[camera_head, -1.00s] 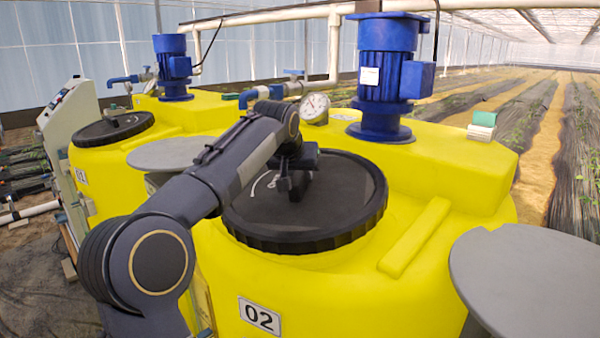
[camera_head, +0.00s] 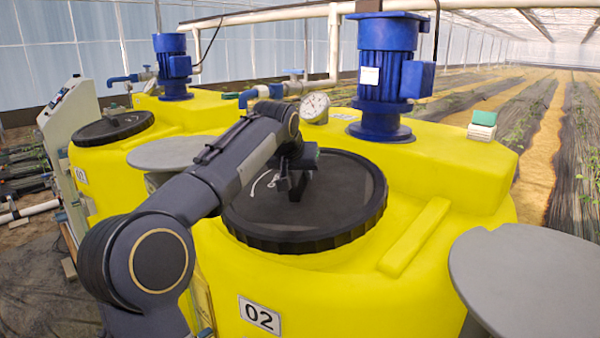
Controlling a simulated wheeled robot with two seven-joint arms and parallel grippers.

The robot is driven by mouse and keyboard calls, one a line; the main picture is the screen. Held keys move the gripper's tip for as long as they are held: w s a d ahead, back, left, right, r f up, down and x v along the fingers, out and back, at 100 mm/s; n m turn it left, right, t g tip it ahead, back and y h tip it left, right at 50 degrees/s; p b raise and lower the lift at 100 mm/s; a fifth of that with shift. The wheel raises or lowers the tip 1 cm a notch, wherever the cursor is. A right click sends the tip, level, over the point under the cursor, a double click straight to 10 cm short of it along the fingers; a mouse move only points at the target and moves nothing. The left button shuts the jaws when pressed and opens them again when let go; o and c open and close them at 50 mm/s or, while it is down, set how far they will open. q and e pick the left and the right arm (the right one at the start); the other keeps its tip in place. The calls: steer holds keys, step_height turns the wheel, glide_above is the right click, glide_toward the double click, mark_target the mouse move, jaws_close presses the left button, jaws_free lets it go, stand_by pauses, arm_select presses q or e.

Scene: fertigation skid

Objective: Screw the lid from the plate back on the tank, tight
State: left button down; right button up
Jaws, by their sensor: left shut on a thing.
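The black ribbed lid (camera_head: 335,215) lies level on the opening of the yellow tank (camera_head: 300,285) marked 02. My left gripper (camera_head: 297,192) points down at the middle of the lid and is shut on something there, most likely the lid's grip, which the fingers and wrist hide. A white curved arrow shows on the lid's top beside the fingers. Whether the lid's rim is fully seated cannot be told. A grey round plate (camera_head: 530,285) stands at the right front, bare where it shows. My right gripper is not in view.
A blue motor (camera_head: 388,75) rises behind the lid, with a pressure gauge (camera_head: 315,107) and blue valve left of it. Another grey round plate (camera_head: 180,153) and a second yellow tank with a black lid (camera_head: 113,128) stand at the left. A green-and-white block (camera_head: 482,125) sits on the tank's back right.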

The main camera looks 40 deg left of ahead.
arm_select(q)
steer(key=shift+f, duration=0.1)
steer(key=shift+w+f+b, duration=0.1)
steer(key=shift+f+b, duration=0.2)
steer(key=shift+b, duration=0.05)
steer(key=shift+w+f, duration=0.1)
steer(key=shift+f, duration=0.45)
stand_by(1.3)
steer(key=c, duration=1.2)
jaws_free()
steer(key=shift+d, duration=0.1)
steer(key=shift+o, duration=0.8)
steer(key=shift+f, duration=0.3)
steer(key=shift+o, duration=1.1)
steer(key=shift+r, duration=0.1)
jaws_close()
